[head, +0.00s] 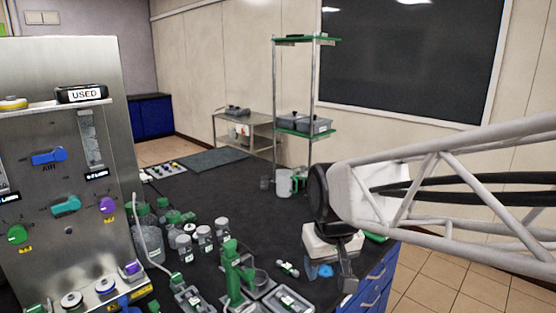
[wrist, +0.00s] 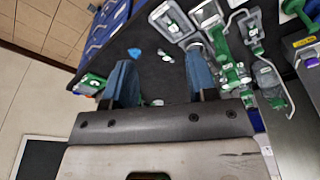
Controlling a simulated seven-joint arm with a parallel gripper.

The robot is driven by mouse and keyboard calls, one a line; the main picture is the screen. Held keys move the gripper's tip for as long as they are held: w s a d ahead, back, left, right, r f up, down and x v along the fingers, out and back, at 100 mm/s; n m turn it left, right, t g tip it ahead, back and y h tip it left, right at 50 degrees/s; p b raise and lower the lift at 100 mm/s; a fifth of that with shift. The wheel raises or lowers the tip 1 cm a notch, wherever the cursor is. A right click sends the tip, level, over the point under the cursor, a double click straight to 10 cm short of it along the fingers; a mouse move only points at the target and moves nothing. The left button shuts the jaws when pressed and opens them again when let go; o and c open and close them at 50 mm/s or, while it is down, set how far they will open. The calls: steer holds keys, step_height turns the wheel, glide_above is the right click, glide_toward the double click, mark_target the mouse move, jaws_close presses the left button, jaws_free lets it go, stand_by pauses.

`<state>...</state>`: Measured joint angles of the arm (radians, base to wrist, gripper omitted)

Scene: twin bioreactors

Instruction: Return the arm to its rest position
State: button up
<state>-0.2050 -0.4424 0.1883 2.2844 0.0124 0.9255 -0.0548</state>
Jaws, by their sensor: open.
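My arm reaches in from the right in the head view. My gripper (head: 332,274) hangs at the right front edge of the black bench, its pale body partly hiding what is behind it. In the wrist view my gripper (wrist: 160,75) has two blue fingers spread wide apart, with nothing held between them. Bench top and small items show beyond the fingers. A small blue piece (wrist: 134,53) lies beyond the gap, near the left finger.
A steel control panel (head: 65,130) with knobs stands at left. Bottles (head: 205,235), a green clamp-like stand (head: 236,272) and trays (head: 288,302) crowd the front bench. A green-shelved rack (head: 300,128) and a white jug (head: 287,183) stand behind. The bench middle (head: 235,190) is clear.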

steer(key=s+d+f+m, duration=0.2)
steer(key=s+d+m, duration=0.1)
steer(key=s+d, duration=0.6)
steer(key=s, duration=0.3)
steer(key=shift+s+d+f+h, duration=0.15)
steer(key=shift+s+d+h, duration=0.05)
steer(key=shift+s+h, duration=0.15)
steer(key=shift+o, duration=0.6)
stand_by(0.6)
